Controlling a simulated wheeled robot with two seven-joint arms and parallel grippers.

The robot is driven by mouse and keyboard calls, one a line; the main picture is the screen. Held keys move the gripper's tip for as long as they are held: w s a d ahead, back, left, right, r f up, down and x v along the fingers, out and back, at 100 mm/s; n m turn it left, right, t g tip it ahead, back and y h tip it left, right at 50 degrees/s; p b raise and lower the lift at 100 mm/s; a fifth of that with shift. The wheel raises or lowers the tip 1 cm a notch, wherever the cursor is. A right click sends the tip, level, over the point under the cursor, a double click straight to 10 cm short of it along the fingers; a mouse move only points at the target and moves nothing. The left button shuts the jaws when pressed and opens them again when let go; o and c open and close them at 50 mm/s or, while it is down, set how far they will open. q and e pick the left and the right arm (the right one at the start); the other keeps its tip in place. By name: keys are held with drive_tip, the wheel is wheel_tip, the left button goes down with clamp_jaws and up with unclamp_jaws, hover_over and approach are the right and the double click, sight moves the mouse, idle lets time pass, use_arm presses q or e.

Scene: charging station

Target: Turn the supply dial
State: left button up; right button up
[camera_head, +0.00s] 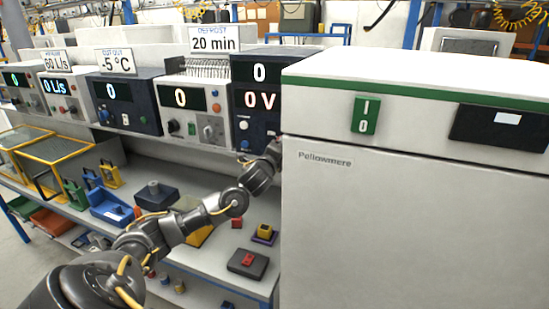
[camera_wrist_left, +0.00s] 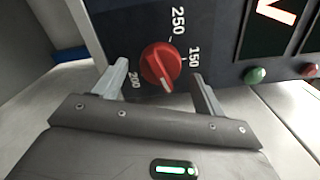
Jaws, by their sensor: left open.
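A red round dial (camera_wrist_left: 161,66) sits on a dark panel (camera_wrist_left: 215,40) in the left wrist view. The figures 250, 150 and 200 are printed around it, and its white pointer mark is at its lower edge. My left gripper (camera_wrist_left: 160,74) is open, with one finger on each side of the dial. I cannot tell whether the fingers touch it. In the head view my left arm reaches to the dark unit reading 0 V (camera_head: 256,100). The gripper and the dial are hidden there behind the white cabinet's edge.
The white Pellowmere cabinet (camera_head: 400,220) with a green switch (camera_head: 366,115) stands close on the right of my left arm. Other display units line the shelf to the left. A green button (camera_wrist_left: 255,75) and a red button (camera_wrist_left: 308,70) are beside the dial.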

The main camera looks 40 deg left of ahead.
use_arm(q)
drive_tip(key=b+v, duration=0.4)
drive_tip(key=v, duration=0.5)
drive_tip(key=shift+s, duration=0.3)
drive_tip(key=shift+d, duration=0.1)
